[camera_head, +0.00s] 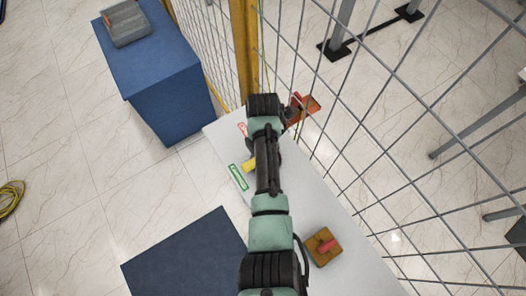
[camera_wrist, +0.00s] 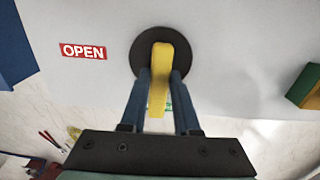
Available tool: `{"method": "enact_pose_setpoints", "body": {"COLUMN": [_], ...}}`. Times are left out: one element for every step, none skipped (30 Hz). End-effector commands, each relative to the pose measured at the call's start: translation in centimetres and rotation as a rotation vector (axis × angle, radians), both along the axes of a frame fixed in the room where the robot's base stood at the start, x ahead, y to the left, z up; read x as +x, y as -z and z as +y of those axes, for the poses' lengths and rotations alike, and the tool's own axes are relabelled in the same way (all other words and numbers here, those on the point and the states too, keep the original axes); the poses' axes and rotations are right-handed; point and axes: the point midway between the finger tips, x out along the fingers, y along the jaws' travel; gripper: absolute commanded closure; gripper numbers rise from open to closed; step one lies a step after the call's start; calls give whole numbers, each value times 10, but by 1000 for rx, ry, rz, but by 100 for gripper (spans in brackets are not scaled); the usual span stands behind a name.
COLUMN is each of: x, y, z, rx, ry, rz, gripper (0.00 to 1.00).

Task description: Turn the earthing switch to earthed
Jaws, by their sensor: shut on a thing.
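The earthing switch has a yellow handle (camera_wrist: 160,68) on a round black disc (camera_wrist: 184,49) on a pale panel (camera_wrist: 235,85). My gripper (camera_wrist: 161,80) has its two dark fingers on either side of the handle, shut on it. The handle runs from the disc down the picture toward my wrist. A red OPEN label (camera_wrist: 83,51) is left of the disc. A bit of a green label (camera_wrist: 168,106) shows beyond the fingers. In the head view, the yellow handle (camera_head: 249,164) shows beside my arm near the green label (camera_head: 238,177); my arm hides the fingers.
A mesh fence (camera_head: 370,120) with a yellow post (camera_head: 245,45) runs along the panel's right side. A brown box with a red handle (camera_head: 323,246) sits on the panel. A blue cabinet (camera_head: 165,85) stands at upper left. An orange-red object (camera_head: 304,108) is by the fence.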

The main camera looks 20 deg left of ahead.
Motion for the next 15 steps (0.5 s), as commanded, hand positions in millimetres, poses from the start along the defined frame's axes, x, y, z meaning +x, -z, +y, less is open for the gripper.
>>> {"method": "enact_pose_setpoints", "body": {"x": [1, 1, 1, 1, 1, 1, 1, 1, 1, 1, 1, 1, 1, 1, 1], "y": [-1, -1, -1, -1, -1, -1, -1, -1, -1, -1, -1, -1, -1, -1, -1], "z": [1, 1, 1, 1, 1, 1, 1, 1, 1, 1, 1, 1, 1, 1, 1], "rx": [0, 0, 0, 0, 0, 0, 0, 0, 0, 0, 0, 0, 0, 0, 0], "ry": [-7, -7, -8, -8, -8, -8, -8, -8, -8, -7, -7, -7, -6, -6, -5], "rz": [-4, -4, -4, -4, -4, -4, -4, -4, -4, -4, -4, -4, -4, -3, -3], "gripper": [100, 100, 100, 100, 100, 100, 100, 100, 100, 67, 61, 54, 49, 43, 40]}}
